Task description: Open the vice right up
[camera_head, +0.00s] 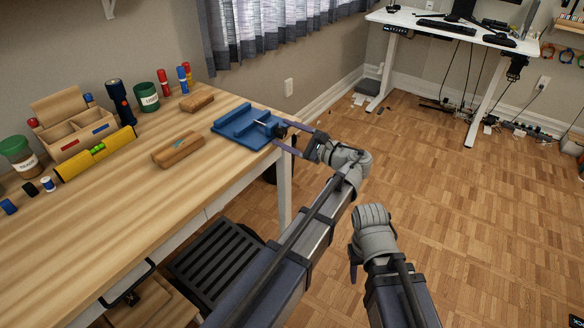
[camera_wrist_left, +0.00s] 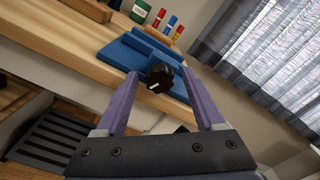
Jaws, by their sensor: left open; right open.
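The blue vice (camera_head: 232,127) sits at the right end of the wooden desk, its black handle knob (camera_head: 280,130) facing the desk's edge. The vice also shows in the left wrist view (camera_wrist_left: 128,54), with the black knob (camera_wrist_left: 159,78) in front of it. My left gripper (camera_head: 284,135) is open at the knob, a finger on either side. In the wrist view the purple fingers (camera_wrist_left: 158,92) stand apart from the knob, with gaps on both sides. My right gripper (camera_head: 354,262) hangs over the floor, away from the desk, partly hidden by its wrist.
Two wooden blocks (camera_head: 178,149) (camera_head: 197,101) lie left of the vice. A flashlight (camera_head: 121,104), a green jar (camera_head: 147,97), markers and a wooden organizer (camera_head: 74,128) stand further left. Open floor (camera_head: 470,220) lies to the right of the desk.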

